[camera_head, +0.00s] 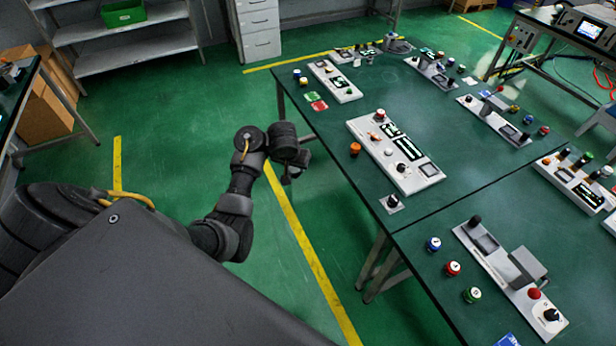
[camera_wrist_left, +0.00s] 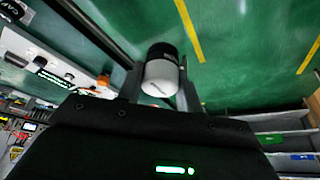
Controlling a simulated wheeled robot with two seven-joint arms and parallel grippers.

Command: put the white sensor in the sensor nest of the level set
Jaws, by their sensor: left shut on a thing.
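The white sensor (camera_wrist_left: 160,78), a white cylinder with a black end, is between the two fingers of my left gripper (camera_wrist_left: 160,92) in the left wrist view. The gripper is shut on it. In the head view my left gripper (camera_head: 289,174) is over the green floor, left of the table's edge, and the sensor cannot be made out there. The closest grey-white panel (camera_head: 395,152) on the table carries knobs, dark displays and a square recess; it also shows in the left wrist view (camera_wrist_left: 38,62). I cannot tell which panel is the level set. My right gripper is not in view.
The green table (camera_head: 350,118) holds several other panels, including one at the front right (camera_head: 510,285). An orange-topped cylinder (camera_head: 355,149) stands beside the closest panel. Several coloured cylinders, such as a blue one (camera_head: 433,244), stand near the front. Floor around the left arm is clear.

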